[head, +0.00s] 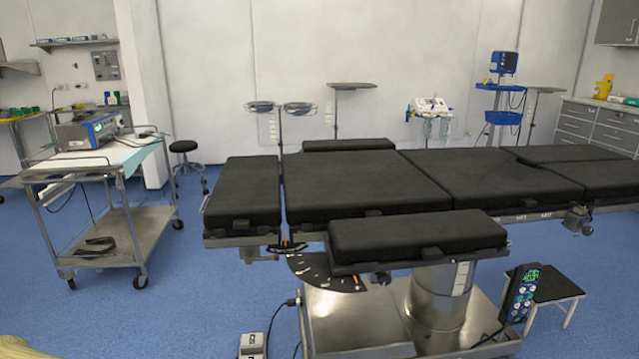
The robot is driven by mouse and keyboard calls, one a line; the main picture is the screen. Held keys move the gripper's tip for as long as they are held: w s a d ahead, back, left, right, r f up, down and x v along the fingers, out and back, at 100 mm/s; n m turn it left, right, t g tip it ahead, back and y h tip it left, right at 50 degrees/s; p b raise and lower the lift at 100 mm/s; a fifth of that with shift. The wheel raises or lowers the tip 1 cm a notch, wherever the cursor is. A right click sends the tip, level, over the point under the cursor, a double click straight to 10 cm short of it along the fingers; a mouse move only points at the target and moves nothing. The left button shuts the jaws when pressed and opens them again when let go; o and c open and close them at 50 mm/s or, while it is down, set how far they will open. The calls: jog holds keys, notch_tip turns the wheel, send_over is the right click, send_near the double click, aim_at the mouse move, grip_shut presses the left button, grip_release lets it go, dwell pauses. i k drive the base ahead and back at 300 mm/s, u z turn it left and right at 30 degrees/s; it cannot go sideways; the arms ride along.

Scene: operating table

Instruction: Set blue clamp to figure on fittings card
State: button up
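The operating table (365,185) with black pads fills the middle and right of the head view. A dark fan-shaped plate with pale marks (325,272) sits at the table's near left side, beside the arm-board pad (417,237). Small metal fittings (262,252) show under the left pad, and a grey clamp-like fitting (579,220) is on the near rail at right. I cannot make out a blue clamp or a fittings card for certain. My gripper is not in view.
A steel trolley (100,262) with a blue device (90,131) stands at left. A keypad (519,295) hangs near a black step stool (557,283) at right. A foot pedal (252,345) lies at the front. Blue floor (190,290) is clear between trolley and table.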

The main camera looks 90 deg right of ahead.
aim_at(576, 217)
jog(key=z, duration=4.2)
jog(key=i, duration=0.45)
jog(key=z, duration=0.1)
